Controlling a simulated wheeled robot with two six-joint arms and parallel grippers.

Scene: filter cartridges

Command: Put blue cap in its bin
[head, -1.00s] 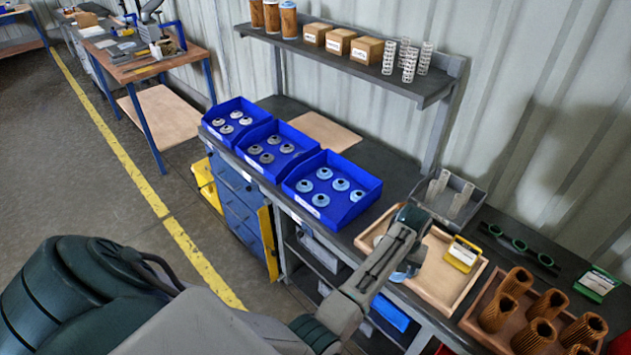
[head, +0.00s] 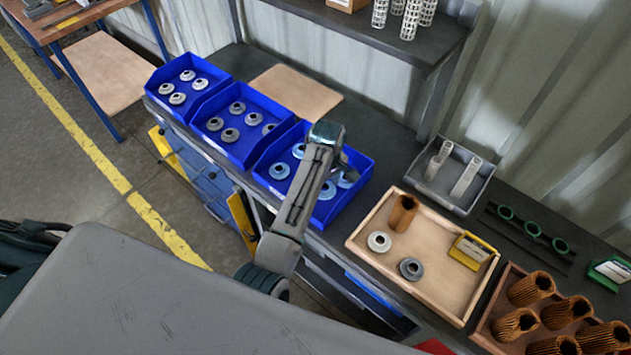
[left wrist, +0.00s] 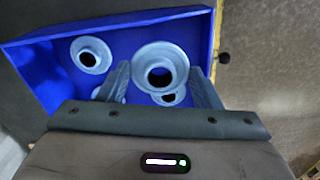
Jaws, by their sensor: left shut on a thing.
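My left gripper (head: 342,165) is over the rightmost blue bin (head: 335,212), which holds several light-blue caps. In the left wrist view, my left gripper (left wrist: 162,80) is shut on a light-blue flanged cap (left wrist: 160,55) with a dark centre hole. The held cap looks nearer the camera than the caps in the bin (left wrist: 30,60), so it appears above the bin floor. One loose cap (left wrist: 90,55) lies to its left, and others are partly hidden by the fingers. In the head view my arm covers part of the bin. My right gripper is not in view.
Two more blue bins (head: 148,98) with grey caps stand to the left. A wooden tray (head: 448,305) holds a brown cartridge (head: 403,213), a pale cap (head: 378,243), a grey cap (head: 411,268) and a yellow-framed card (head: 469,250). A shelf (head: 400,40) overhangs behind.

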